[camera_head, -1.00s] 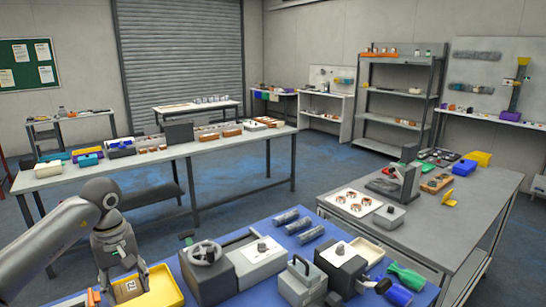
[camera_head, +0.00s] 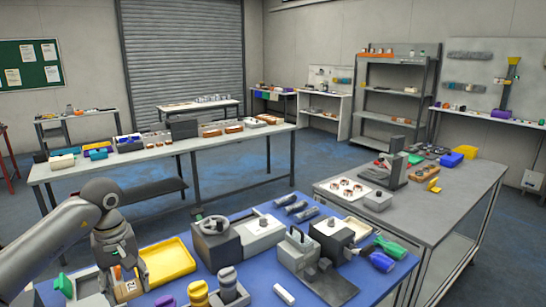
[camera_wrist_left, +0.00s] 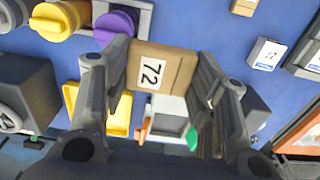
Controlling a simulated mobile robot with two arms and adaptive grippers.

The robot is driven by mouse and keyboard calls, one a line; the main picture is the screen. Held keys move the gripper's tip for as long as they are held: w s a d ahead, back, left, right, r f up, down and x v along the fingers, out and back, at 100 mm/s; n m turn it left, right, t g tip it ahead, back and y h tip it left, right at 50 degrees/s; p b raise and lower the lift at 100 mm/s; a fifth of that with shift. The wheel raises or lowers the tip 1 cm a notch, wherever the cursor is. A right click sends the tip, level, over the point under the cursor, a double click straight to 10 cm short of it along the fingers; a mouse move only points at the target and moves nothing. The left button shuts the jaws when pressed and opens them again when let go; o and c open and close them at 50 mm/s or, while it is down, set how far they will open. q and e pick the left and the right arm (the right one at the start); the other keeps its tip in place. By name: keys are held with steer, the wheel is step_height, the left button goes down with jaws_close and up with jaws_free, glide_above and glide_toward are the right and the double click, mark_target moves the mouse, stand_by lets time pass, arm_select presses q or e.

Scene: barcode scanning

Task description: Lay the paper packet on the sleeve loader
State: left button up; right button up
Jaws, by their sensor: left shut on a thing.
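The paper packet is a brown block with a white label reading 72. My left gripper (camera_head: 124,287) is shut on the packet (camera_head: 127,290), in front of the yellow tray (camera_head: 172,262) on the blue table. In the left wrist view, the packet (camera_wrist_left: 172,70) sits between the fingers of my left gripper (camera_wrist_left: 165,85), label facing the camera. Part of the yellow tray (camera_wrist_left: 70,95) shows behind it. I cannot tell which device is the sleeve loader. A grey device with a handwheel (camera_head: 213,226) and a grey device with a handle (camera_head: 297,248) stand right of the tray. My right gripper is not in view.
Yellow (camera_head: 198,293) and purple (camera_head: 165,300) knobbed items stand near the front edge. Green-handled (camera_head: 390,248) and blue (camera_head: 382,262) items lie at the right.

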arm_select(q)
steer(key=shift+s+d+f+m+b, duration=0.2)
steer(key=shift+s+d+b, duration=0.1)
steer(key=shift+s, duration=0.3)
steer(key=shift+s+d+f+m+b, duration=0.1)
steer(key=shift+s+d+f+b, duration=0.15)
steer(key=shift+s, duration=0.3)
steer(key=s+d+f+m+b, duration=0.2)
steer(key=s+d+f+b, duration=0.1)
steer(key=s+d+f, duration=0.1)
steer(key=s+d+f+m+b, duration=0.2)
steer(key=s+d+f+b, duration=0.1)
steer(key=s, duration=0.3)
steer(key=s+d+f+m+b, duration=0.2)
steer(key=s+d+f, duration=0.3)
steer(key=s, duration=0.1)
steer(key=shift+f+m+b, duration=0.3)
steer(key=shift+f+b, duration=0.1)
steer(key=shift+s+d+f, duration=0.1)
steer(key=shift+s+d, duration=0.1)
steer(key=shift+s, duration=0.25)
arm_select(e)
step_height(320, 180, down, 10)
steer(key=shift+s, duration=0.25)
arm_select(q)
steer(key=shift+w, duration=0.1)
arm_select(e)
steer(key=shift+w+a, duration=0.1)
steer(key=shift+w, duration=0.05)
